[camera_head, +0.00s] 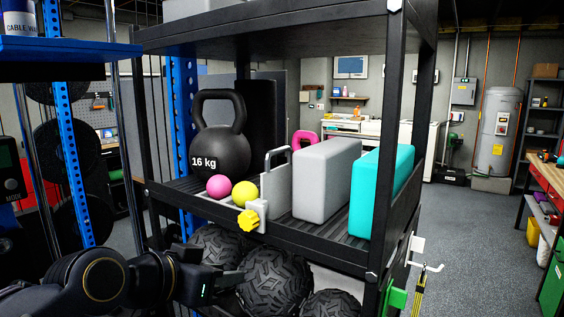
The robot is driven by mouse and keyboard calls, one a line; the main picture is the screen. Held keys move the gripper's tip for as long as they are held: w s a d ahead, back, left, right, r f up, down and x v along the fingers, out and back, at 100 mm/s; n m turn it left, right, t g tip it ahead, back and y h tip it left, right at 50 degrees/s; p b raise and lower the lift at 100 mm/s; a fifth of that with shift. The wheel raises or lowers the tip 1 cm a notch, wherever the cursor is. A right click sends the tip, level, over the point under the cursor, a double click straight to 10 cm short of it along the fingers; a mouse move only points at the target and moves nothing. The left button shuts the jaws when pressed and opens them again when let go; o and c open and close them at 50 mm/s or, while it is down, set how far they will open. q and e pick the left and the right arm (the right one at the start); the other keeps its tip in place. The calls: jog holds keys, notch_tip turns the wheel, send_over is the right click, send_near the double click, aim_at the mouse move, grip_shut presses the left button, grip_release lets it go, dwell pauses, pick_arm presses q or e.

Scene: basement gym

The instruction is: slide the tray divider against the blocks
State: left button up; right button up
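The tray divider (275,186) is a light grey upright plate with a dark handle on top and a yellow knob (248,221) on a grey clamp at the shelf's front edge. It stands just left of the grey block (325,180); I cannot tell whether they touch. The teal block (381,188) stands upright to the right of the grey one. My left gripper (230,281) is below the shelf edge, lower left of the knob and apart from it. Its fingers are dark against the dark balls, so their opening is unclear. My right gripper is not in view.
A black 16 kg kettlebell (220,140), a pink ball (219,186) and a yellow ball (244,193) are left of the divider. Black rack posts (403,130) frame the shelf. Large textured balls (275,284) fill the level below. A blue shelf (70,48) juts in at upper left.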

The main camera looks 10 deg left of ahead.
aim_at(268, 154)
pick_arm(q)
jog(key=w+r+m+t+b, duration=0.1)
jog(key=w+r, duration=0.2)
jog(key=r, duration=0.2)
jog(key=w+r+m+t+h+b, duration=0.1)
jog(key=w+r+t, duration=0.1)
jog(key=r, duration=0.4)
jog(key=w+d+r+m+t, duration=0.1)
jog(key=w+r+t, duration=0.1)
jog(key=w+r, duration=0.3)
jog(key=shift+d+r+h+b, duration=0.1)
jog(key=shift+r+h+b, duration=0.05)
jog(key=shift+h+b, duration=0.25)
jog(key=shift+w+d+r+p, duration=0.15)
jog(key=shift+w+p, duration=0.15)
jog(key=shift+w, duration=0.05)
jog(key=p+x, duration=0.2)
jog(key=x, duration=0.3)
jog(key=shift+w+p, duration=0.1)
jog(key=shift+p, duration=0.25)
jog(key=shift+w+d, duration=0.25)
jog(key=shift+w, duration=0.4)
grip_shut()
